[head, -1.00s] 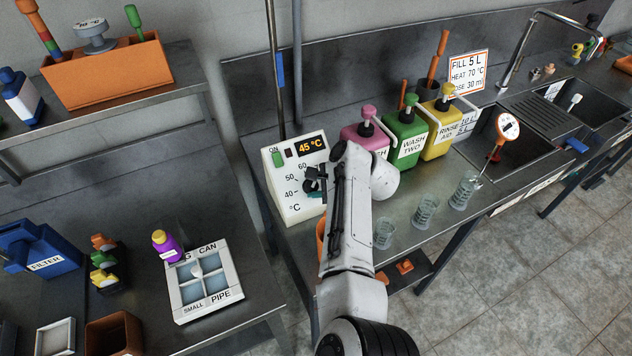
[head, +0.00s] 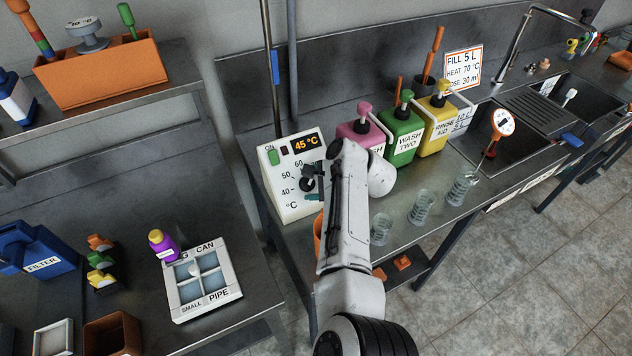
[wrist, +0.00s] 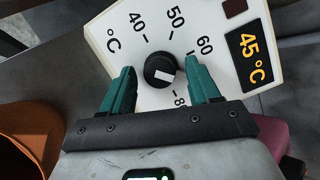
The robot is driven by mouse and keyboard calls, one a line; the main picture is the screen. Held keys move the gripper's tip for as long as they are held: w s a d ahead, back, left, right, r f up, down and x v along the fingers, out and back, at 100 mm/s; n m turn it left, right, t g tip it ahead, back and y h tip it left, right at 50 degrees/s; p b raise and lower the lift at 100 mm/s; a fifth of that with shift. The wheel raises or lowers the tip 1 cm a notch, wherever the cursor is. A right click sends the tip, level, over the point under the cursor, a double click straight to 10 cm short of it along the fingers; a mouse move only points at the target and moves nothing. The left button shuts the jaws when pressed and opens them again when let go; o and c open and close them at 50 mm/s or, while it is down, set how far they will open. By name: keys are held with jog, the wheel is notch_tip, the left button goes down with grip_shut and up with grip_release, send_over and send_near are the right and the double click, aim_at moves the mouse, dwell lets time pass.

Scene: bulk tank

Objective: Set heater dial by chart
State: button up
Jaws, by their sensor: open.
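The white heater box (head: 290,209) stands on the steel counter, with an orange display (head: 307,143) reading 45 °C and a lit green ON switch (head: 273,157). Its black dial (wrist: 161,70) shows in the wrist view with a white mark across it. Numbers 40, 50 and 60 ring the dial; another is partly hidden by my gripper. My gripper (wrist: 158,90) is open, its teal fingers on either side of the dial, apart from it. The chart (head: 466,70) on the back wall reads FILL 5 L, HEAT 70 °C and a partly covered 30 ml line.
Pink (head: 361,137), green (head: 403,146) and yellow (head: 441,132) pump bottles stand right of the heater. Several glass beakers (head: 421,208) line the counter's front edge. An orange container (wrist: 28,140) is beside my gripper.

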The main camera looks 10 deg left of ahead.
jog(key=v, duration=1)
jog(key=shift+s+d+r, duration=0.15)
jog(key=shift+d+r, duration=0.05)
jog(key=shift+r, duration=0.1)
jog(key=s+d+f+n+h, duration=0.2)
jog(key=s+d+n, duration=0.15)
jog(key=d, duration=0.45)
jog(key=s+d+f+n+h, duration=0.25)
jog(key=s+d, duration=0.25)
jog(key=d, duration=0.4)
jog(key=s+d+f+n+h, duration=0.1)
jog(key=s+d+n+h, duration=0.1)
jog(key=s+d, duration=0.45)
jog(key=s+d+f+n+h, duration=0.1)
jog(key=s+d+n, duration=0.15)
jog(key=s, duration=0.55)
jog(key=s+d+f+n+h, duration=0.1)
jog(key=s+n, duration=0.2)
jog(key=s, duration=0.5)
jog(key=s+d+f+g+b, duration=0.1)
jog(key=s+f+g+b, duration=0.3)
jog(key=s+f, duration=0.5)
jog(key=shift+s+d+m+b, duration=0.2)
jog(key=shift+s+m+b, duration=0.15)
jog(key=shift+s, duration=0.1)
